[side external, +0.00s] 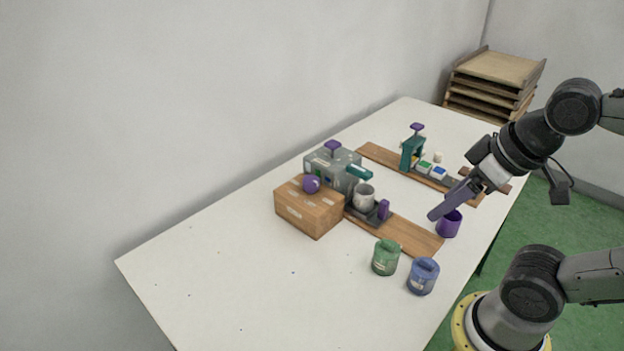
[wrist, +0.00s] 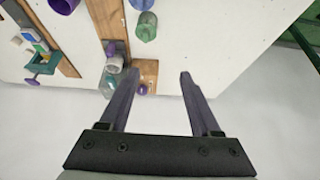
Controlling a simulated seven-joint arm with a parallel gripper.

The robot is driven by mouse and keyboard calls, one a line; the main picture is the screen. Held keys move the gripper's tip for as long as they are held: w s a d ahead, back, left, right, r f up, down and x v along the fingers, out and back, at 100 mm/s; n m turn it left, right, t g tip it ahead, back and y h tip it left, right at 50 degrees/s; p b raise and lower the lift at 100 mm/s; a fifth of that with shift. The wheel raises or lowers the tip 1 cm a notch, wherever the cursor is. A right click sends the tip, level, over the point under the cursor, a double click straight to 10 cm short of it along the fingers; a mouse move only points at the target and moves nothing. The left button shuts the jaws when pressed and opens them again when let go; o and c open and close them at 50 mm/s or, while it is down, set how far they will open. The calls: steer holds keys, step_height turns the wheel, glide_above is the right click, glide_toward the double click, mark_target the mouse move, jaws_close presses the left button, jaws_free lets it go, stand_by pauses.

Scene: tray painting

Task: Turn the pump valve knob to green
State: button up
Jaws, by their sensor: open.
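A grey machine (side external: 322,162) stands near the wall with a purple knob (side external: 332,145) on top and a teal spout. I cannot tell for certain which purple part is the pump valve knob, and no green mark for it is clear. A round purple knob (side external: 311,184) shows at the brown box (side external: 309,212) in front of the machine. A smaller purple part (side external: 383,209) stands beside the pale cup (side external: 364,196). My gripper (side external: 435,214) is to the right of these, near the purple cup (side external: 449,224). In the wrist view my gripper (wrist: 159,73) is open and empty.
A green canister (side external: 385,257) and a blue canister (side external: 422,276) stand at the table's front. A teal stand (side external: 412,152) with a purple top stands at the back on a wooden board. Stacked trays (side external: 498,67) are at the far corner. The table's left part is clear.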

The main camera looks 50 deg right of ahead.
steer(key=shift+o, duration=1.2)
steer(key=w+d+r+n+g, duration=0.1)
steer(key=w+r+n+g, duration=0.1)
steer(key=w+r+n, duration=0.95)
steer(key=m+g, duration=0.3)
steer(key=g, duration=0.1)
glide_above(311, 179)
step_height(311, 179, down, 13)
steer(key=shift+n, duration=0.25)
step_height(311, 179, down, 14)
